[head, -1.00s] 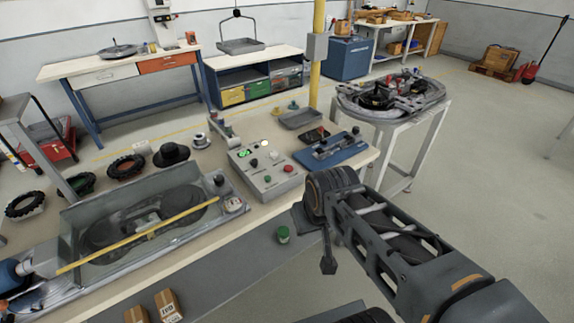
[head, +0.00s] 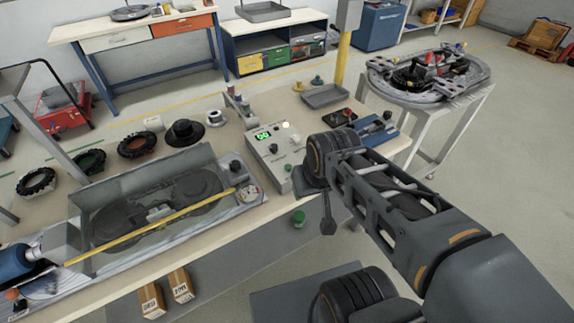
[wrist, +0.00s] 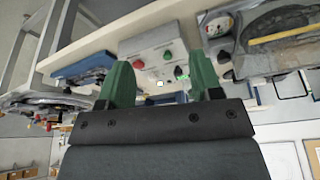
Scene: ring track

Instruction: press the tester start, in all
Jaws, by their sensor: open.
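The grey tester box (head: 272,160) stands on the bench with a lit green display (head: 262,136), a white lamp and dark knobs. I see no contact.
Left of the box is a clear-sided case (head: 150,210) with a yellow rod (head: 150,228). Several rings lie behind it. A grey tray (head: 325,95) and a blue fixture (head: 376,130) are to the right. A ring track (head: 430,72) stands on its own table.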

